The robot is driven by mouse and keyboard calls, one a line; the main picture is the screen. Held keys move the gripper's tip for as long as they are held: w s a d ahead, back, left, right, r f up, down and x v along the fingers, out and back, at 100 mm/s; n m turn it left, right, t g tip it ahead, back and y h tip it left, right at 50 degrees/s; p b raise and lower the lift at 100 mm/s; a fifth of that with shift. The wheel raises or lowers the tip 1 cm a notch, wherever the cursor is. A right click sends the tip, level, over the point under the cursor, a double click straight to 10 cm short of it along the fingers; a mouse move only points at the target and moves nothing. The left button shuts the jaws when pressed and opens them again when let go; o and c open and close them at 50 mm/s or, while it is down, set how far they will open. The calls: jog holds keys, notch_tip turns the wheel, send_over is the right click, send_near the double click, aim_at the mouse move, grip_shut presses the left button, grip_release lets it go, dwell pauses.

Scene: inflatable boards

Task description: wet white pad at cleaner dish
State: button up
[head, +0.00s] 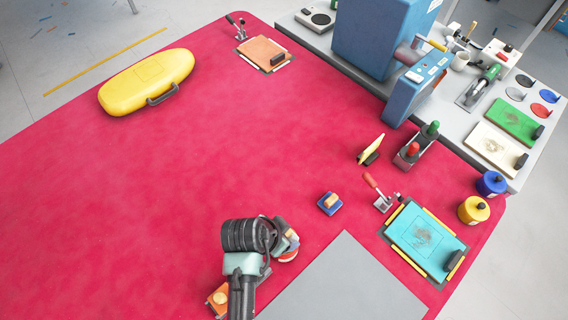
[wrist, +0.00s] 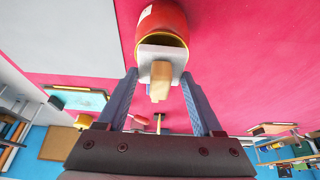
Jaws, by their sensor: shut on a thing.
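My gripper (wrist: 159,76) is shut on the wooden handle (wrist: 161,78) of a white pad (wrist: 152,52). In the wrist view the pad is at the mouth of a red dish (wrist: 163,18) with a yellow rim. The pad overlaps the rim, and I cannot tell whether it touches the dish inside. In the head view my gripper is at the lower middle of the red table. The dish shows only partly there (head: 289,255), and my arm hides most of the pad.
An orange block (head: 217,299) lies close to my arm. A blue pad (head: 330,203) stands to the right, with a red-handled clamp (head: 377,190) and a turquoise board (head: 412,231) beyond. A grey sheet (head: 345,285) covers the front. The table's left is mostly clear, with a yellow case (head: 135,80).

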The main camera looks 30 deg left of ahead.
jog(key=shift+f+b, duration=0.5)
jog(key=shift+f, duration=0.55)
dwell(1.8)
notch_tip(320, 180, up, 7)
jog(key=p, duration=0.7)
jog(key=shift+r, duration=0.1)
dwell(0.8)
